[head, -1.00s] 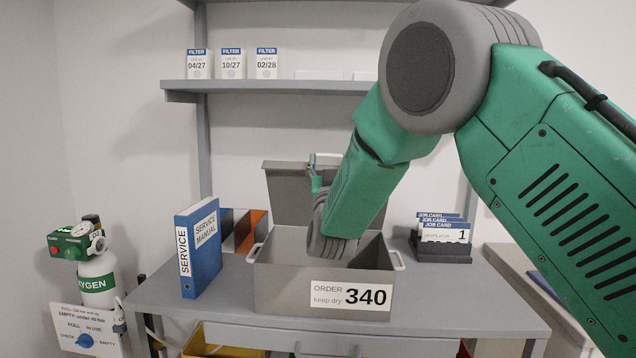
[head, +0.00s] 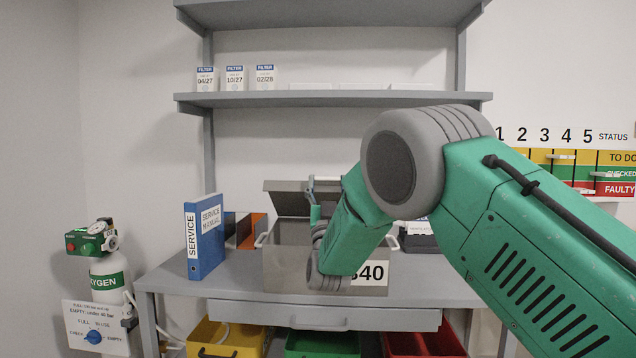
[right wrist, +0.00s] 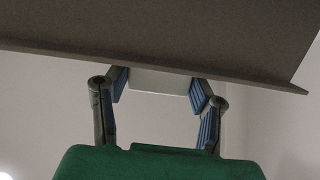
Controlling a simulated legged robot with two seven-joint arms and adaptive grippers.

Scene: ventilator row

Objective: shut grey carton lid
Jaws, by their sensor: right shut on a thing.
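The grey carton (head: 284,268) stands on the bench in the head view, its "340" label partly hidden by my right arm. Its lid (head: 288,202) stands raised at the carton's back, so the carton is open. My right gripper (head: 324,184) is at the upper right part of the lid, mostly hidden behind my arm. In the right wrist view, its blue-padded fingers (right wrist: 160,84) are shut on a pale block-like tab at the edge of the lid (right wrist: 150,45). My left gripper is not in view.
A blue service manual (head: 204,238) stands left of the carton. A job card holder (head: 420,238) is to the right, partly covered by my arm. A shelf (head: 330,100) with filter boxes is above. An oxygen cylinder (head: 108,275) is at far left. Bins sit below the bench.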

